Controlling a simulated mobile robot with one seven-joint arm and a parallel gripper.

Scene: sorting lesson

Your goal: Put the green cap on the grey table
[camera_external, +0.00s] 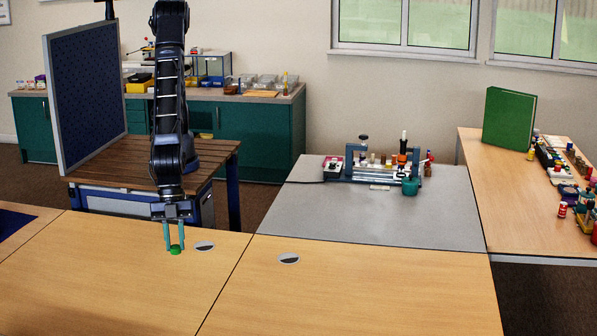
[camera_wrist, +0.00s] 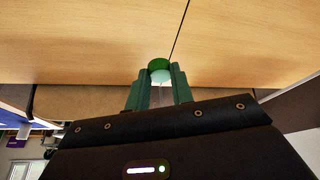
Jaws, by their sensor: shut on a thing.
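The green cap (camera_external: 176,250) is between the fingertips of my gripper (camera_external: 175,238) in the external view, over the left wooden table. In the wrist view the green cap (camera_wrist: 159,65) sits at the ends of the fingers of my gripper (camera_wrist: 160,82), which is shut on it. A pale whitish part shows just below the cap's green top there. I cannot tell whether the cap touches the wood or hangs a little above it. The grey table (camera_external: 400,234) stands to the right of my gripper, behind the front wooden table.
A blue-framed rack (camera_external: 374,172) with small items and a green pot (camera_external: 410,187) stand at the grey table's back. Its front part is clear. Round inserts (camera_external: 204,246) (camera_external: 289,258) are set in the wooden tables. A pegboard (camera_external: 85,95) stands at left.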

